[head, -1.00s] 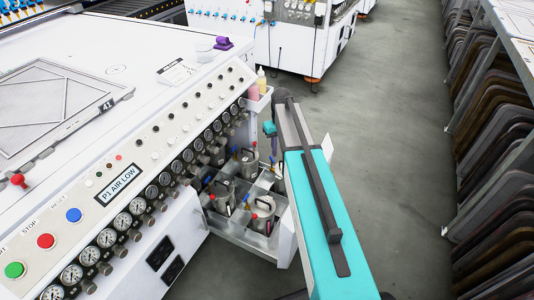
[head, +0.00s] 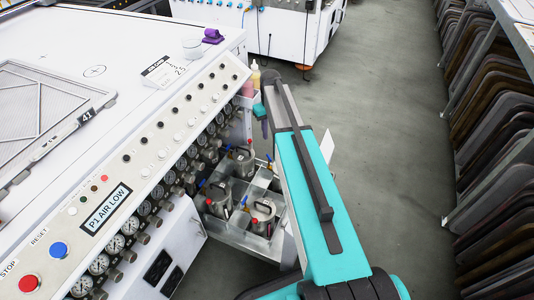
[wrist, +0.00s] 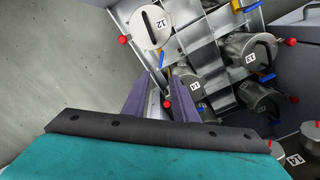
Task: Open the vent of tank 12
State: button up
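Tank 12 (wrist: 150,27) is a round metal pot with a "12" label, at the top of the wrist view. A red knob (wrist: 124,41) sits at its left edge, and a yellow lever shows beside it. My gripper (wrist: 160,88) points toward the tanks with its two purple fingers apart and nothing held. It is below tank 12 in the picture, apart from it. Another red knob (wrist: 167,104) shows near the right finger. In the head view, my gripper (head: 264,121) is above the right side of the tank tray; which tank there is 12 cannot be read.
Neighbouring tanks (wrist: 248,55) with blue and yellow levers stand close on the right of the wrist view. Open floor (head: 375,150) lies to the right, before a rack.

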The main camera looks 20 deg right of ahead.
aim_at(269, 157)
notch_tip(269, 157, down, 14)
jog(key=shift+a+r+b, duration=0.1)
jog(key=shift+a+b, duration=0.05)
jog(key=shift+b, duration=1)
grip_shut()
